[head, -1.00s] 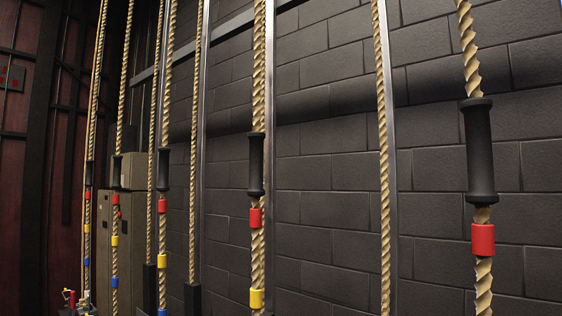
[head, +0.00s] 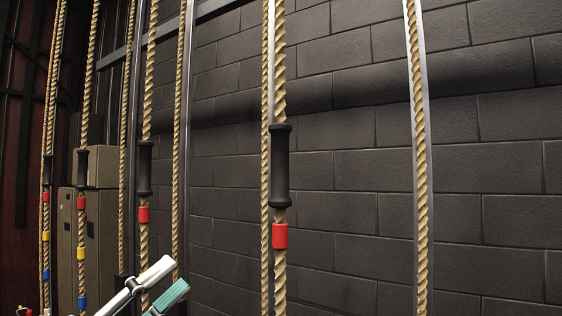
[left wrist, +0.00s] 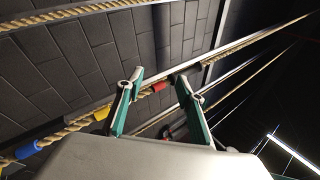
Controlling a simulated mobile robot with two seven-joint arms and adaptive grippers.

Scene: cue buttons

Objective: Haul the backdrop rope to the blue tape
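Several vertical tan ropes carry black grips and tape bands. The largest rope, in the middle of the head view, has a black grip (head: 280,165) with red tape (head: 279,236) below. To its left hangs a rope with a black grip (head: 145,168) and red tape (head: 143,214). My left gripper (head: 176,274) is open at the bottom of the head view, partly covering this rope's lower part. In the left wrist view my open gripper (left wrist: 160,78) has red tape (left wrist: 158,86) showing between its fingers; yellow tape (left wrist: 102,113) and blue tape (left wrist: 27,148) lie left. I cannot tell which rope is the backdrop's.
Two more ropes hang at the left, one with yellow tape (head: 82,254) and blue tape (head: 82,301). Beige cabinets (head: 100,220) stand behind. A plain rope (head: 420,160) runs along a metal rail at right.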

